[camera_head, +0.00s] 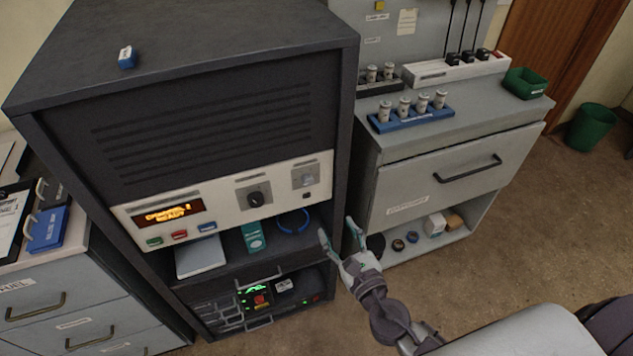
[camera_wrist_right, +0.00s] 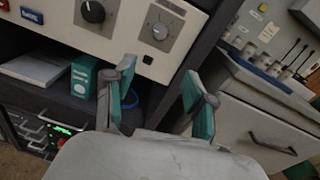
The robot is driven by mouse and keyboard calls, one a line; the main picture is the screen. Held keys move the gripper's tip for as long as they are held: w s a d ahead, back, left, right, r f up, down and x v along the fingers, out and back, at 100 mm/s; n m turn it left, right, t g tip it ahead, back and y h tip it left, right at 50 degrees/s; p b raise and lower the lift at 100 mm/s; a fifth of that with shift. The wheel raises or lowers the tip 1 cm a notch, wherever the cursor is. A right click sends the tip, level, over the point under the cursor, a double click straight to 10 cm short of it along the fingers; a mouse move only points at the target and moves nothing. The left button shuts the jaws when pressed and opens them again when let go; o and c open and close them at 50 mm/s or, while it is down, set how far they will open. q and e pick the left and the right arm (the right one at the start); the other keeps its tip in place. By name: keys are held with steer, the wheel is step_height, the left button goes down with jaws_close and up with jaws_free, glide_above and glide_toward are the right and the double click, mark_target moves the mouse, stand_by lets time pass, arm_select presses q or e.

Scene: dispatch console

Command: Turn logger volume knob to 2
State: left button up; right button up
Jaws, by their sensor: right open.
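A light panel (camera_head: 228,205) on the dark cabinet carries two knobs. The black knob (camera_head: 256,199) is left of the grey knob (camera_head: 305,177). Both also show in the right wrist view, the black knob (camera_wrist_right: 93,12) upper left and the grey knob (camera_wrist_right: 160,31) near the top centre with a dial scale around it. The labels are too small to read, so I cannot tell which is the logger volume. My right gripper (camera_head: 337,231) is open and empty, below and right of the grey knob, apart from the panel. My left gripper is not in view.
An amber display (camera_head: 167,213) and several coloured buttons sit on the panel's left. Below it, an open shelf holds a teal box (camera_head: 253,237) and a blue ring (camera_head: 293,222). A grey drawer unit (camera_head: 440,178) stands close at right. Floor in front is clear.

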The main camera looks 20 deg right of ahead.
mark_target(309, 183)
steer(key=shift+n, duration=0.4)
steer(key=w, duration=0.4)
steer(key=w+a+r+p, duration=0.1)
steer(key=w, duration=0.3)
steer(key=w+p, duration=0.1)
steer(key=w, duration=0.4)
steer(key=shift+a+r, duration=0.2)
steer(key=shift+a, duration=0.15)
steer(key=shift+w, duration=0.45)
jaws_close()
